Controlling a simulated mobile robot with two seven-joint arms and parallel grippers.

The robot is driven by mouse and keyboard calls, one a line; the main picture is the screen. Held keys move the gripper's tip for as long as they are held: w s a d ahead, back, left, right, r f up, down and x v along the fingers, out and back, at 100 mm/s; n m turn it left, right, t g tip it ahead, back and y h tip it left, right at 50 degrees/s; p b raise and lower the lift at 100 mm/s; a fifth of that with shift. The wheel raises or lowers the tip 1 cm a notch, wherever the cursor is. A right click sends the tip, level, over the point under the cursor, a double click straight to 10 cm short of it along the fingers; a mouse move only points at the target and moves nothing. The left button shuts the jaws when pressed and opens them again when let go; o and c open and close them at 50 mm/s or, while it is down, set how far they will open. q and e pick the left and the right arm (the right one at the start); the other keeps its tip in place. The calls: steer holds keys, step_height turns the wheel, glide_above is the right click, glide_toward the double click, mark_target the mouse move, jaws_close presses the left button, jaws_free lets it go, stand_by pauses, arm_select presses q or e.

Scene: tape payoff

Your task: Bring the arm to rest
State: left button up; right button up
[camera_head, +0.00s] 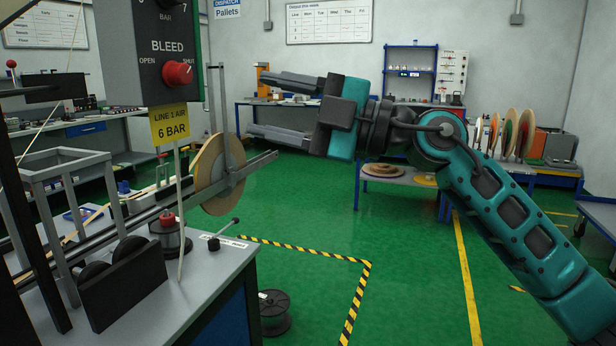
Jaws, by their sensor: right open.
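My right arm (505,215), teal and dark grey, comes in from the lower right and reaches up and across to the middle of the head camera view. Its right gripper (260,107) points left, with its two grey fingers spread wide apart and nothing between them. The fingers are in the air, to the right of the tan tape reel (208,180) on the machine bench and a little above it in the picture. I cannot tell how far in depth they are from the reel. My left gripper is not in view.
A grey control box with a red bleed knob (178,73) and yellow tag (169,124) hangs at the left. The bench (215,275) carries rails and a black-knobbed lever (226,235). A black spool (275,312) is on the floor. Green floor (300,215) is clear in the middle.

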steer(key=d+f+m+t+h+p, duration=0.1)
steer(key=d+f+m+t+h, duration=0.35)
steer(key=f+m, duration=0.35)
steer(key=d+f+m+t+h+p, duration=0.1)
steer(key=d+f+m+t+h, duration=0.2)
steer(key=d+f+m+t, duration=0.55)
steer(key=d+f+m+t+h+p, duration=0.15)
steer(key=f+m+h, duration=0.35)
steer(key=f, duration=0.7)
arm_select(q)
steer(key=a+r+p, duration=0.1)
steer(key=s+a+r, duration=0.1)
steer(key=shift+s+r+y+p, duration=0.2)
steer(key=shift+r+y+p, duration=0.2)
arm_select(e)
steer(key=s+d+f+m+g+h, duration=0.2)
steer(key=s+d+f+g, duration=0.1)
steer(key=s+f, duration=0.6)
steer(key=s+d+f+m+g+h, duration=0.3)
steer(key=s+d+f+g, duration=0.1)
steer(key=s+f, duration=0.6)
step_height(320, 180, down, 4)
steer(key=shift+s+d+r+g, duration=0.15)
steer(key=shift+s+g, duration=0.1)
steer(key=shift+g, duration=0.3)
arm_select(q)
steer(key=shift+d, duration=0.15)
